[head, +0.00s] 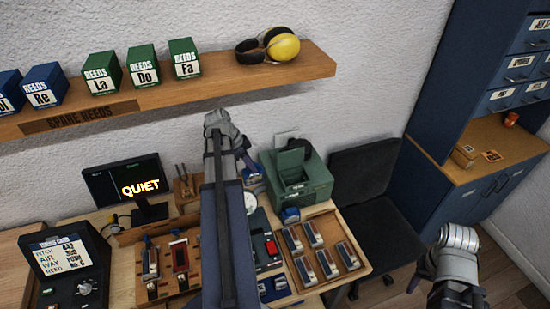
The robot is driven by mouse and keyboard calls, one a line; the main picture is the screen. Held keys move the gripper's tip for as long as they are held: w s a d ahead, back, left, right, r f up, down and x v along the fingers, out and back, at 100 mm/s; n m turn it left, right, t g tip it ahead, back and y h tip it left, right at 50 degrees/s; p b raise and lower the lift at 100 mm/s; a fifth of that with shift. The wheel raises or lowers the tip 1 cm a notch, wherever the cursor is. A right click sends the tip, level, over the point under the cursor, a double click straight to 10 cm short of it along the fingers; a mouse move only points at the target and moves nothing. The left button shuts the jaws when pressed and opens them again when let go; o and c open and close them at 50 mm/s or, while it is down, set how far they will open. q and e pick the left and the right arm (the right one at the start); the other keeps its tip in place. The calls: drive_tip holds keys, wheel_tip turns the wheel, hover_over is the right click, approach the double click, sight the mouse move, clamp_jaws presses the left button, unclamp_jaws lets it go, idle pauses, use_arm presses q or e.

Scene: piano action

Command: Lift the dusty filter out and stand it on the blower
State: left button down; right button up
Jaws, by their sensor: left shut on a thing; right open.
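The green blower (303,189) is a box at the back right of the bench, with a darker green panel or recess on its top. My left gripper (243,152) is to the left of the blower, past the end of my raised arm. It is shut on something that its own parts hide. My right gripper (440,284) is open and empty at the lower right, away from the bench.
A wooden tray (337,284) of reed blocks lies in front of the blower. A dark chair (366,180) stands to its right. A shelf (310,70) with reed boxes and yellow earmuffs (283,46) runs above. A screen reading QUIET (122,184) is at left.

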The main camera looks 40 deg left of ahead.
use_arm(q)
drive_tip(key=s+a, duration=0.7)
drive_tip(key=s, duration=0.7)
drive_tip(key=shift+a, duration=0.15)
